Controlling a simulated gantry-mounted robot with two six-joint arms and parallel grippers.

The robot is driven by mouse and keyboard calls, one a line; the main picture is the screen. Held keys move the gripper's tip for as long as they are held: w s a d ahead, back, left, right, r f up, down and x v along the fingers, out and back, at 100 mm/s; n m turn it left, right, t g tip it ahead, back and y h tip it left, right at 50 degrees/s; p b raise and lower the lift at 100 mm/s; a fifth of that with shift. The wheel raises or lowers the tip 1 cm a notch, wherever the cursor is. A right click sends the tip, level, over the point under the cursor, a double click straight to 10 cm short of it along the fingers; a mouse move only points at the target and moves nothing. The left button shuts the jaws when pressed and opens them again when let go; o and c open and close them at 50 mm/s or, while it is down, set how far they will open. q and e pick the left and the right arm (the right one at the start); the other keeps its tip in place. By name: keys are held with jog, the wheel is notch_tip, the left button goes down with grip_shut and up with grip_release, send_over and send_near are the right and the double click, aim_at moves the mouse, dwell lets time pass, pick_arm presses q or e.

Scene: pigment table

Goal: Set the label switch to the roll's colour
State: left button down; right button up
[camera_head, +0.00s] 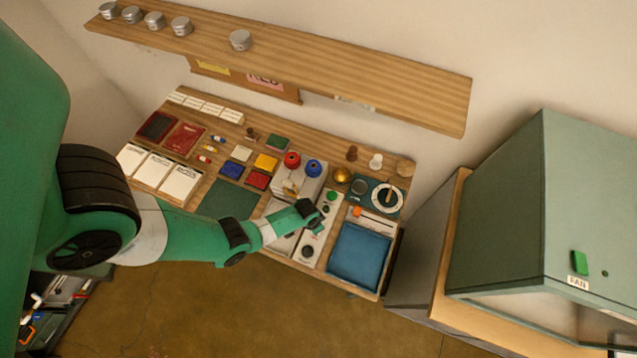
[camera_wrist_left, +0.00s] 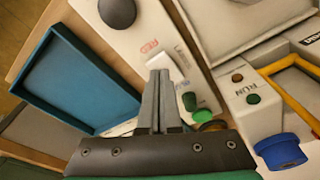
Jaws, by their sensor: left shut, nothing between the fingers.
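My left gripper (camera_head: 318,224) is shut and empty over a narrow white panel (camera_head: 318,238). In the left wrist view its closed fingers (camera_wrist_left: 159,76) point along the panel, which is lettered RED and LABEL. A round black knob (camera_wrist_left: 117,12) sits on the panel beyond the fingertips, apart from them; it also shows in the head view (camera_head: 307,252). A green button (camera_wrist_left: 203,116) and a small dark green piece (camera_wrist_left: 190,101) are right of the fingers. I cannot tell which object is the roll, or the switch's setting. My right gripper is not in view.
A blue tray (camera_head: 360,254) lies right of the panel. A machine marked RUN (camera_wrist_left: 248,95) stands on the other side, near a red jar (camera_head: 292,160) and a blue jar (camera_head: 313,168). A shelf (camera_head: 290,65) overhangs the back. A green cabinet (camera_head: 530,210) stands right.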

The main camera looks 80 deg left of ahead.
pick_arm(q)
jog(key=shift+f+b, duration=0.95)
jog(key=shift+f, duration=0.05)
dwell(0.6)
notch_tip(320, 180, up, 7)
jog(key=p, duration=0.7)
jog(key=shift+r, duration=0.15)
dwell(0.3)
